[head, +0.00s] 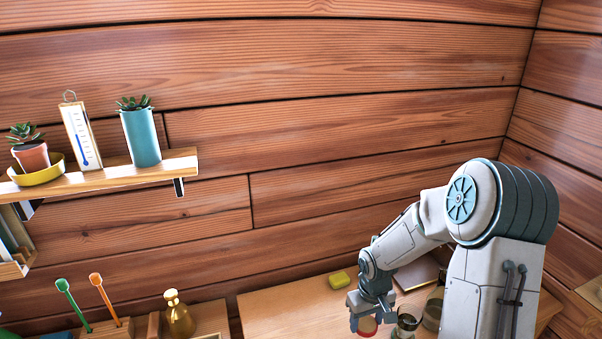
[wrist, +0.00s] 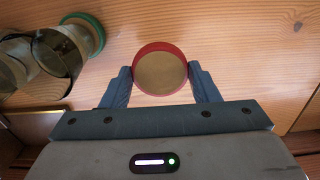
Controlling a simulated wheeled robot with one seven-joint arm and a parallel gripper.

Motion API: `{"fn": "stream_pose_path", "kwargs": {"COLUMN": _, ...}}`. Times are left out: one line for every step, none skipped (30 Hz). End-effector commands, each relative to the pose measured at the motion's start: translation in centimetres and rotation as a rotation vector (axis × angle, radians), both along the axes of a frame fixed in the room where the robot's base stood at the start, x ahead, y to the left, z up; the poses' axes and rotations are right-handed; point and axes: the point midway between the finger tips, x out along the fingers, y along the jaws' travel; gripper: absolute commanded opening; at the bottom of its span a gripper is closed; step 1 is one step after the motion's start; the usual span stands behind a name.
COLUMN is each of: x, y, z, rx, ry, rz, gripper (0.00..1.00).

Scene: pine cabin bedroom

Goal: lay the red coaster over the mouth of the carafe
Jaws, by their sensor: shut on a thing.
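The red coaster (wrist: 160,70) is a shallow round piece with a red rim and a tan face. My gripper (wrist: 162,84) is shut on its two sides. It holds the coaster at the fingertips, face towards the wrist camera. In the head view my gripper (head: 367,312) is low over the desk, with the coaster (head: 367,327) below it, partly hidden. Two brownish see-through vessels stand to the right of it in the head view, a nearer one (head: 407,321) and a farther one (head: 433,313). I cannot tell which is the carafe. The coaster is apart from both.
A green round piece (wrist: 88,22) lies by the vessels at the left of the wrist view. A gold bottle (head: 180,316) stands left. The desk's left part is clear.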

Motion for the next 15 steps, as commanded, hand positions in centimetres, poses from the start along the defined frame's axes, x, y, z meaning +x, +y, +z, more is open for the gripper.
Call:
{"fn": "stream_pose_path", "kwargs": {"x": 0.2, "y": 0.3, "z": -0.2, "rx": 0.0, "ry": 0.001, "rz": -0.048, "gripper": 0.33}}
{"fn": "stream_pose_path", "kwargs": {"x": 0.4, "y": 0.5, "z": -0.3, "rx": 0.0, "ry": 0.001, "rz": -0.078, "gripper": 0.33}}
{"fn": "stream_pose_path", "kwargs": {"x": 0.5, "y": 0.7, "z": -0.5, "rx": -0.001, "ry": 0.0, "rz": -0.115, "gripper": 0.33}}
{"fn": "stream_pose_path", "kwargs": {"x": 0.7, "y": 0.9, "z": -0.5, "rx": -0.001, "ry": 0.0, "rz": -0.141, "gripper": 0.33}}
{"fn": "stream_pose_path", "kwargs": {"x": 0.8, "y": 1.0, "z": -0.6, "rx": -0.002, "ry": 0.0, "rz": -0.166, "gripper": 0.33}}
{"fn": "stream_pose_path", "kwargs": {"x": 0.8, "y": 1.2, "z": -0.7, "rx": -0.002, "ry": 0.001, "rz": -0.197, "gripper": 0.33}}
{"fn": "stream_pose_path", "kwargs": {"x": 0.9, "y": 1.3, "z": -0.8, "rx": -0.002, "ry": 0.001, "rz": -0.217, "gripper": 0.33}}
{"fn": "stream_pose_path", "kwargs": {"x": 1.0, "y": 1.4, "z": -0.9, "rx": -0.002, "ry": 0.001, "rz": -0.235, "gripper": 0.33}}
{"fn": "stream_pose_path", "kwargs": {"x": 1.1, "y": 1.5, "z": -0.9, "rx": -0.002, "ry": 0.001, "rz": -0.255, "gripper": 0.33}}
{"fn": "stream_pose_path", "kwargs": {"x": 1.1, "y": 1.6, "z": -1.0, "rx": -0.002, "ry": 0.001, "rz": -0.269, "gripper": 0.33}}
{"fn": "stream_pose_path", "kwargs": {"x": 1.1, "y": 1.6, "z": -1.0, "rx": -0.002, "ry": 0.001, "rz": -0.279, "gripper": 0.33}}
{"fn": "stream_pose_path", "kwargs": {"x": 1.2, "y": 1.7, "z": -1.0, "rx": -0.003, "ry": 0.001, "rz": -0.291, "gripper": 0.33}}
{"fn": "stream_pose_path", "kwargs": {"x": 1.2, "y": 1.7, "z": -1.1, "rx": -0.003, "ry": 0.001, "rz": -0.297, "gripper": 0.33}}
{"fn": "stream_pose_path", "kwargs": {"x": 1.2, "y": 1.8, "z": -1.1, "rx": -0.003, "ry": 0.001, "rz": -0.301, "gripper": 0.33}}
{"fn": "stream_pose_path", "kwargs": {"x": 1.2, "y": 1.8, "z": -1.1, "rx": -0.004, "ry": 0.001, "rz": -0.305, "gripper": 0.33}}
